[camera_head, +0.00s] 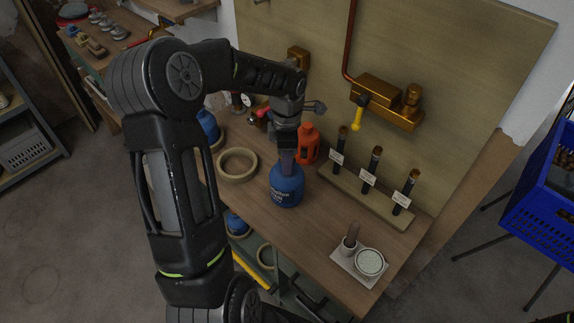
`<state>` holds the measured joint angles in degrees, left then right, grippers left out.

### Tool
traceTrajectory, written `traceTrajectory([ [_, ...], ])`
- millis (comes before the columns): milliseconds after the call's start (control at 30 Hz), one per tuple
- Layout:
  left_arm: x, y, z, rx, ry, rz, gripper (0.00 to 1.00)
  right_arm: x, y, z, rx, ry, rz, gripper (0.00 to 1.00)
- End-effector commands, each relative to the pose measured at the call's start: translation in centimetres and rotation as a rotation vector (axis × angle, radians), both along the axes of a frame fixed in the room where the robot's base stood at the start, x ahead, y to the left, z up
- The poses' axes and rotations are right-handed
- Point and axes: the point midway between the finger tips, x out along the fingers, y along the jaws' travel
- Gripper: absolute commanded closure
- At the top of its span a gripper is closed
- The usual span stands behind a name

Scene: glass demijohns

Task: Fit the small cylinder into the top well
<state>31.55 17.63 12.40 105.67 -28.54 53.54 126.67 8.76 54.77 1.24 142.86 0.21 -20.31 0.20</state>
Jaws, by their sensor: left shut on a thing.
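A small blue gas cylinder (287,190) with white lettering is upright over the middle of the wooden bench. My left gripper (287,162) is shut on its top from above. I cannot tell whether its base touches the bench. A tan ring-shaped well (237,178) lies on the bench top just left of the held cylinder, and its middle looks empty. Another blue cylinder (208,123) stands further left, partly hidden by my left arm. My right gripper is not in view.
An orange-red container (307,143) stands close behind the held cylinder. A rack (365,197) of labelled dark tubes is to the right. A white plate (345,265) with cups sits at the front right. Below, a lower shelf carries another ring (264,257) and blue cylinder (237,225).

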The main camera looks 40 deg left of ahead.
Motion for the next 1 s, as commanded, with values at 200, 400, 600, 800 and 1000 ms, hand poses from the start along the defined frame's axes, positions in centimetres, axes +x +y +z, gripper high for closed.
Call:
traceTrajectory([
  [200, 0.2, 0.1, 3.0, 0.003, -0.009, 0.000, 1.00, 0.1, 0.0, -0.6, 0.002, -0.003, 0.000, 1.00],
  [400, 0.2, 0.0, 6.7, 0.002, -0.010, 0.000, 1.00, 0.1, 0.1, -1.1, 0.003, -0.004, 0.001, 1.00],
  [600, 0.1, 0.0, 9.1, 0.001, -0.006, 0.000, 1.00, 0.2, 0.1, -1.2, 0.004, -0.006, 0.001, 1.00],
  [800, 0.1, 0.0, 9.7, 0.000, -0.004, -0.001, 1.00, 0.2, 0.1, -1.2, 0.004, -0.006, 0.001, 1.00],
  [1000, 0.1, 0.0, 9.6, 0.000, -0.004, -0.001, 1.00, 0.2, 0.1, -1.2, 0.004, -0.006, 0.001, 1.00],
])
